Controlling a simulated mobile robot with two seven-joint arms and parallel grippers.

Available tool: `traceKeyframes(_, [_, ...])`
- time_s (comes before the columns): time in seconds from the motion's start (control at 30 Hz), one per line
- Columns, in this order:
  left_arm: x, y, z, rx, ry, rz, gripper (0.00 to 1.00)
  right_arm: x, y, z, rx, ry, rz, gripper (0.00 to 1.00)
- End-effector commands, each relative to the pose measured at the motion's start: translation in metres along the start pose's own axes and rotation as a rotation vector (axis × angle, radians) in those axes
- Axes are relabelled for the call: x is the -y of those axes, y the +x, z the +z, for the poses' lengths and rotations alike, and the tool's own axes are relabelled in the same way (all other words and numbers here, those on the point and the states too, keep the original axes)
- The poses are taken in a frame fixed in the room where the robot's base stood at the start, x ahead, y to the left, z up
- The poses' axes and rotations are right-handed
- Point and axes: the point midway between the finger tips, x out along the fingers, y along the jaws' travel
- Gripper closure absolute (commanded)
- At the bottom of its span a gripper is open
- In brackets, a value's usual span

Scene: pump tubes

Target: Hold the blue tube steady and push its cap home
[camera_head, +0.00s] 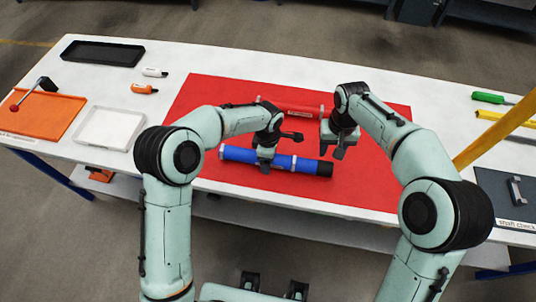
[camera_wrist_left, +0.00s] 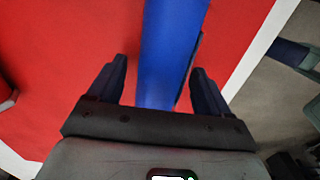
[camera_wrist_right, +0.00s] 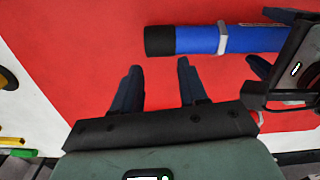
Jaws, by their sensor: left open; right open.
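The blue tube (camera_head: 240,154) lies on the red mat (camera_head: 210,100), with its black cap (camera_head: 324,169) at the right end. Whether a gap remains between cap and tube is too small to tell. My left gripper (camera_head: 266,163) is open over the tube's middle; in the left wrist view the blue tube (camera_wrist_left: 168,50) runs between its two fingers. My right gripper (camera_head: 339,151) is open and empty, beyond the cap end. In the right wrist view the black cap (camera_wrist_right: 160,41) and a grey ring (camera_wrist_right: 222,38) on the tube show ahead of its fingers, apart from them.
A red tube (camera_head: 295,110) lies behind the blue one on the mat, partly hidden by my left arm. A black tray (camera_head: 103,52), white tray (camera_head: 108,127) and orange board (camera_head: 50,115) stand at left. A green-handled tool (camera_head: 487,98) lies at right.

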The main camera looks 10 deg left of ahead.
Motion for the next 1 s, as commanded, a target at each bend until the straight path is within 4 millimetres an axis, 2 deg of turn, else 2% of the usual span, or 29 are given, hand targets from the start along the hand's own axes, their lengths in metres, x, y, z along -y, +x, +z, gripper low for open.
traceKeyframes(0.03, [0.000, 0.000, 0.000, 0.000, 0.000, 0.000, 0.21, 0.000, 0.000, 0.000, 0.000, 0.000, 0.000, 0.57])
traceKeyframes(0.07, [0.000, 0.000, 0.000, 0.000, 0.000, 0.000, 0.27, 0.000, 0.000, 0.000, 0.000, 0.000, 0.000, 0.57])
traceKeyframes(0.2, [0.000, 0.000, 0.000, 0.000, 0.000, 0.000, 0.73, 0.000, 0.000, 0.000, 0.000, 0.000, 0.000, 0.57])
traceKeyframes(0.27, [0.000, 0.000, 0.000, 0.000, 0.000, 0.000, 0.92, 0.000, 0.000, 0.000, 0.000, 0.000, 0.000, 0.57])
traceKeyframes(0.3, [0.000, 0.000, 0.000, 0.000, 0.000, 0.000, 0.95, 0.000, 0.000, 0.000, 0.000, 0.000, 0.000, 0.64])
traceKeyframes(0.37, [0.000, 0.000, 0.000, 0.000, 0.000, 0.000, 0.95, 0.000, 0.000, 0.000, 0.000, 0.000, 0.000, 0.83])
traceKeyframes(0.4, [0.000, 0.000, 0.000, 0.000, 0.000, 0.000, 0.95, 0.000, 0.000, 0.000, 0.000, 0.000, 0.000, 0.96])
traceKeyframes(0.43, [0.000, 0.000, 0.000, 0.000, 0.000, 0.000, 0.95, 0.000, 0.000, 0.000, 0.000, 0.000, 0.000, 1.00])
traceKeyframes(0.57, [0.000, -0.001, 0.000, 0.000, 0.000, 0.000, 0.95, -0.002, 0.001, 0.000, 0.004, 0.003, -0.004, 1.00])
traceKeyframes(0.67, [0.000, -0.001, 0.000, 0.000, 0.000, 0.000, 0.95, -0.012, 0.006, 0.001, 0.033, 0.017, -0.037, 1.00])
traceKeyframes(0.77, [0.000, -0.001, 0.000, 0.000, 0.000, 0.000, 0.95, -0.031, 0.017, 0.003, 0.085, 0.043, -0.122, 1.00])
traceKeyframes(1.0, [0.000, -0.001, 0.000, 0.000, 0.000, 0.001, 0.95, -0.096, 0.038, 0.006, 0.135, 0.106, -0.477, 1.00])
